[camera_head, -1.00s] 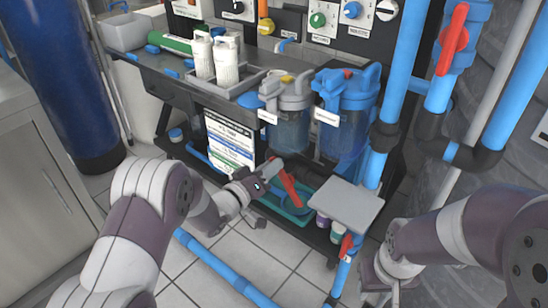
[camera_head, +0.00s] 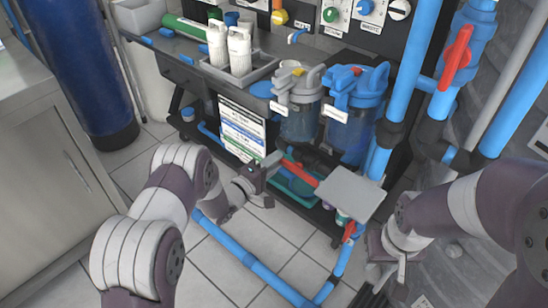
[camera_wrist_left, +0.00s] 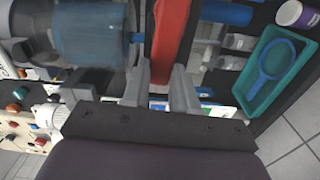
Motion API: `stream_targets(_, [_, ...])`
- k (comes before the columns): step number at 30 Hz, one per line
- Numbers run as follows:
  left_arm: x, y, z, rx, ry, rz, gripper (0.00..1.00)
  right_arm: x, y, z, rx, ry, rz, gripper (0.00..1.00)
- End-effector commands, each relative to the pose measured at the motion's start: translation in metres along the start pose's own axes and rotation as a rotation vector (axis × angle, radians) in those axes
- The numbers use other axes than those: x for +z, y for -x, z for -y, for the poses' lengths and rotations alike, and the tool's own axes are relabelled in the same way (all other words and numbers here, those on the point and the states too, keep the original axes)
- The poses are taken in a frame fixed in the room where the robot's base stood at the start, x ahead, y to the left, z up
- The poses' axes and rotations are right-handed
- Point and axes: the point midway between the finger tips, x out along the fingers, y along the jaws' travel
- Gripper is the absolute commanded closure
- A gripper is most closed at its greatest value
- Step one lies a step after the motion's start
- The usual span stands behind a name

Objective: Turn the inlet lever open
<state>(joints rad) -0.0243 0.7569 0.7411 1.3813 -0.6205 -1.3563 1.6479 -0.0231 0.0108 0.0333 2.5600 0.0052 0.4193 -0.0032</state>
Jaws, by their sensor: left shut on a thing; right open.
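A long red lever (camera_head: 302,173) sits low in front of the rack, below the two blue-lidded and grey-lidded filter housings. My left gripper (camera_head: 274,162) is at its upper left end. In the left wrist view, the red lever (camera_wrist_left: 172,35) runs between the two grey fingers of my left gripper (camera_wrist_left: 160,85), which is shut on it. The lever's pivot and valve body are not clear to me. My right gripper (camera_head: 384,268) is open and empty at the lower right, apart from the rack.
A grey plate (camera_head: 350,196) stands just right of the lever. A teal tray (camera_head: 297,187) lies behind and below it. Blue pipes (camera_head: 243,257) run along the floor. Another red lever (camera_head: 456,56) is on the right pipe, and a small one (camera_head: 349,232) is lower down.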

Motion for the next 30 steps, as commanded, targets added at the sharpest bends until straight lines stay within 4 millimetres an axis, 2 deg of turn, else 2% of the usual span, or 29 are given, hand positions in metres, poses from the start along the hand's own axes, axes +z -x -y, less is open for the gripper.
stream_targets(9, [0.0001, 0.0002, 0.0058, -0.002, 0.087, -0.001, 1.00, -0.0005, 0.0042, 0.0000, 0.000, 0.000, 0.000, 0.57])
stream_targets(23, [0.0003, 0.0003, 0.0068, -0.002, 0.101, -0.001, 1.00, -0.0005, 0.0043, 0.0000, 0.000, 0.000, 0.000, 0.57])
stream_targets(24, [0.0003, 0.0003, 0.0068, -0.002, 0.101, -0.001, 0.66, -0.0005, 0.0043, 0.0000, 0.000, 0.000, 0.000, 0.57])
stream_targets(26, [0.0003, 0.0003, 0.0068, -0.002, 0.100, -0.001, 0.47, -0.0005, 0.0042, 0.0000, 0.000, 0.000, 0.000, 0.57])
stream_targets(30, [0.0003, 0.0002, 0.0064, -0.002, 0.099, -0.001, 0.47, -0.0005, 0.0043, 0.0000, 0.000, 0.000, 0.000, 0.57])
